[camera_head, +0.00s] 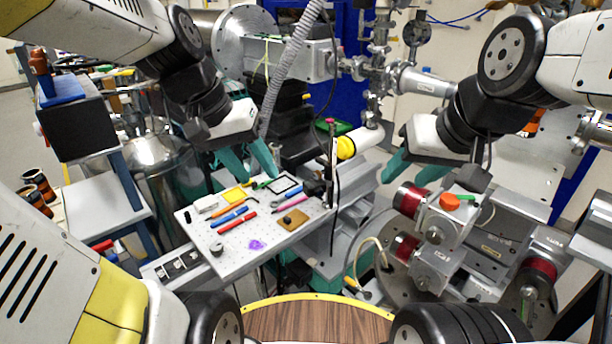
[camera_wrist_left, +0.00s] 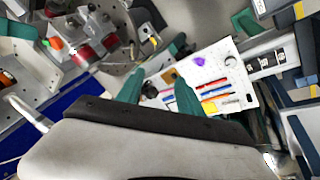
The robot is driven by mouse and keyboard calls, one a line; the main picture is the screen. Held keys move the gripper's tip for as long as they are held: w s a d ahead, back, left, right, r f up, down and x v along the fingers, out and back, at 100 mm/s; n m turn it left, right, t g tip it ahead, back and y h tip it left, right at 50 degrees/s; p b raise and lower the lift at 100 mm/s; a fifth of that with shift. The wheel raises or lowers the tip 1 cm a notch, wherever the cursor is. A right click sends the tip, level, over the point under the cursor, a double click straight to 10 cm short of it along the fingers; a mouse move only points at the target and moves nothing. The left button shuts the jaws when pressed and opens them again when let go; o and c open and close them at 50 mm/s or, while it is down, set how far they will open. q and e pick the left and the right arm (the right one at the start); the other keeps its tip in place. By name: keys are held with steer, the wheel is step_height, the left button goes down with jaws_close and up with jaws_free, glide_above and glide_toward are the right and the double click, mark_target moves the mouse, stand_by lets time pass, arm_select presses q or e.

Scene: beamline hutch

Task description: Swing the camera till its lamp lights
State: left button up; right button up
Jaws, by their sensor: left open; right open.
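A small dark block (camera_head: 316,187) by the right edge of the perforated board, next to a thin black post (camera_head: 332,160), may be the camera; I cannot tell for sure. A dark rounded part also shows near the fingertips in the left wrist view (camera_wrist_left: 150,90). No lit lamp can be made out. My left gripper (camera_head: 256,178) is open and empty, with teal fingers over the back of the board, left of the dark block. It also shows in the left wrist view (camera_wrist_left: 156,76). My right gripper (camera_head: 402,182) is open and empty, right of the post.
The perforated board (camera_head: 203,236) carries several pens, a yellow square (camera_head: 233,195) and a brown plate (camera_head: 293,219). A white cylinder with a yellow end (camera_head: 346,148) stands behind the post. Metal stages with red parts (camera_head: 410,200) crowd the right. A grey corrugated hose (camera_head: 290,70) hangs behind.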

arm_select(q)
steer(key=w+d+f+g+h, duration=0.2)
steer(key=w+f+g+h, duration=0.15)
steer(key=w, duration=0.25)
steer(key=n+t+h, duration=0.2)
steer(key=t+h, duration=0.1)
steer(key=h, duration=0.8)
glide_toward(304, 189)
steer(key=shift+w+d+r+y, duration=0.1)
steer(key=shift+d+y, duration=0.05)
steer(key=shift+d, duration=0.25)
steer(key=shift+w+d+r+y, duration=0.1)
steer(key=shift+d, duration=0.3)
steer(key=d, duration=0.5)
steer(key=w+d, duration=0.1)
steer(key=d, duration=0.1)
steer(key=shift+d, duration=0.3)
steer(key=shift+c, duration=0.4)
jaws_close()
